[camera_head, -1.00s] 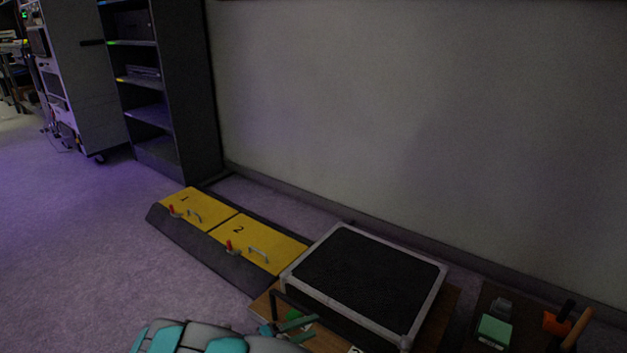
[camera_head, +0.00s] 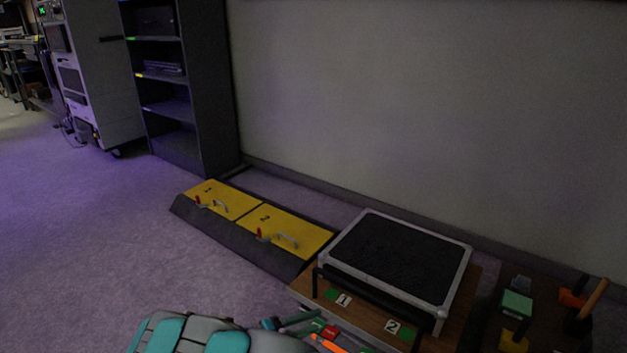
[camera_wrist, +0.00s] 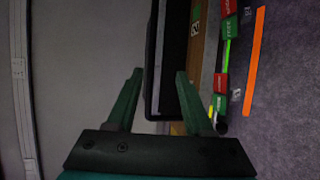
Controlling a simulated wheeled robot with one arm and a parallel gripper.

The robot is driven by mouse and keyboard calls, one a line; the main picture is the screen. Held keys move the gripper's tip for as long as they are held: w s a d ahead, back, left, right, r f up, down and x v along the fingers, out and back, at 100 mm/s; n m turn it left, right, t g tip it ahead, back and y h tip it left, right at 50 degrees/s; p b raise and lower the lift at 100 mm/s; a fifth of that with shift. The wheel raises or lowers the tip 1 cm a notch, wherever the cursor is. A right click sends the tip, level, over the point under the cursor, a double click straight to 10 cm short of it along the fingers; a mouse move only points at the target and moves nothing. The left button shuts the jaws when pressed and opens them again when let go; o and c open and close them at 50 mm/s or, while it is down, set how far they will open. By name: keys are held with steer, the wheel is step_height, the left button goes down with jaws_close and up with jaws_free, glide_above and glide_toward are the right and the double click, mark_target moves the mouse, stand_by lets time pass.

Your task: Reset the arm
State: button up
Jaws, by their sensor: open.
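My gripper (camera_wrist: 158,95) is open in the wrist view, its two green fingers apart with nothing between them that they hold. Behind and between the fingers is the edge of a dark panel or case, and I cannot tell its distance. In the head view my grey and teal arm reaches in from the bottom edge, and my gripper (camera_head: 297,321) is at its right end. It is in front of a wooden table (camera_head: 467,300) that bears a black case with a grey frame (camera_head: 400,258).
A dark ramp (camera_head: 235,238) with two yellow numbered lids (camera_head: 287,228) lies left of the table. Green tags marked 1 (camera_head: 341,299) and 2 (camera_head: 395,327) sit on the table's front. A dark surface with tools (camera_head: 515,305) is at the right. Open floor (camera_head: 90,240) lies left.

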steer(key=s+d+r+m+g+y+p, duration=0.2)
steer(key=s+d+r+m+g, duration=0.3)
steer(key=d+r, duration=0.55)
steer(key=s+d+r+m+g+y+p, duration=0.1)
steer(key=s+d+r+m+g+p, duration=0.1)
steer(key=s+d+r+g, duration=0.6)
steer(key=s+r+t+y+p, duration=0.1)
steer(key=s+r+y, duration=0.1)
steer(key=s, duration=0.4)
steer(key=s+a+r+t+y+p, duration=0.1)
steer(key=s+r+y+p, duration=0.1)
steer(key=s+y, duration=0.3)
steer(key=s+a+r+t+y+p, duration=0.1)
steer(key=s+r+y, duration=0.2)
steer(key=s, duration=0.5)
steer(key=shift+a+r+t+y, duration=0.15)
steer(key=shift+r+t+y, duration=0.2)
steer(key=shift+r, duration=0.4)
